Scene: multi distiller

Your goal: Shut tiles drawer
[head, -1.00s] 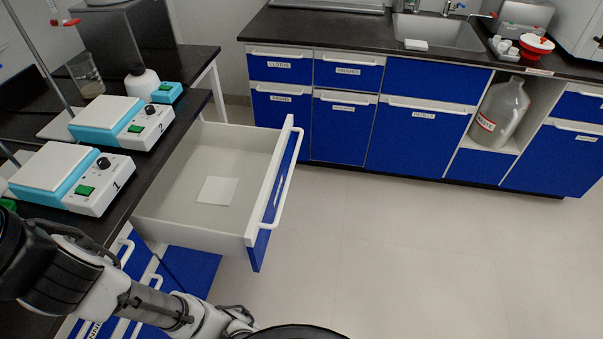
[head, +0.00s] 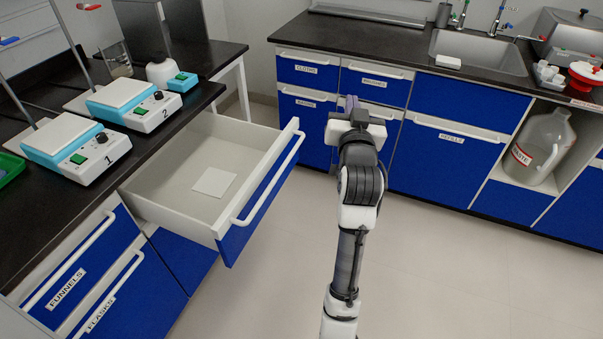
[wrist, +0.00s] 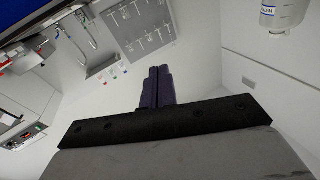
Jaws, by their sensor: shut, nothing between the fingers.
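The open drawer (head: 143,186) is pulled far out from under the left bench in the head view. It has a blue front, a white handle (head: 270,182) and pale inner walls. A flat white tile (head: 214,182) lies on its floor. My gripper (head: 350,103) is to the right of the drawer front, apart from it, with its fingers pointing away toward the far cabinets. The purple fingers (wrist: 158,86) are together and empty in the wrist view. The label on the drawer front cannot be read from here.
Two hot plates (head: 125,103) stand on the black left bench above the drawer. Shut drawers labelled FUNNELS (head: 75,275) and FLASKS are nearer me. Blue cabinets (head: 440,155) line the back, with a waste jug (head: 538,147) at the right. The floor (head: 450,270) is clear.

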